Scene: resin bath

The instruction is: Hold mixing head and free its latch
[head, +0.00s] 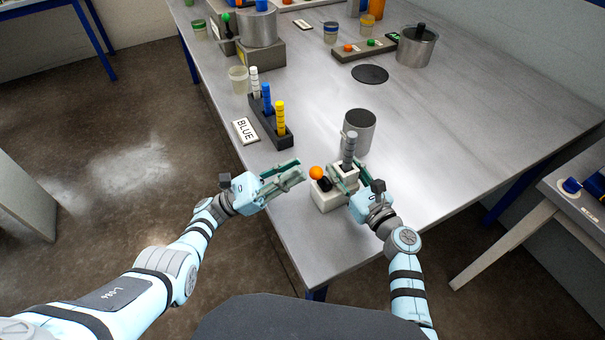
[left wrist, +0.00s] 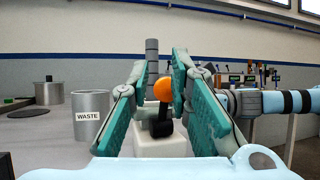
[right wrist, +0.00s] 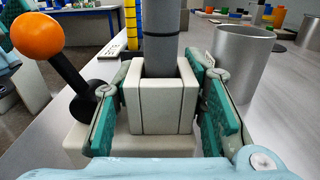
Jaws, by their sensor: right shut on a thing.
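The mixing head is a pale block (right wrist: 163,100) with a grey ribbed rod (head: 349,148) standing upright in it, on a white base (head: 325,199) at the table's near edge. My right gripper (head: 346,177) is shut on the block, one finger on each side. The latch is a black lever with an orange ball (head: 316,173) beside the block; in the right wrist view it leans to the left (right wrist: 38,35). My left gripper (head: 301,172) is open just left of the ball. In the left wrist view the ball (left wrist: 163,90) shows between its spread fingers.
A grey waste can (head: 359,130) stands close behind the mixing head. A dark rack (head: 271,128) with white, blue and yellow ribbed sticks and a BLUE sign (head: 245,130) lie to the left. The right part of the table (head: 460,130) is clear.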

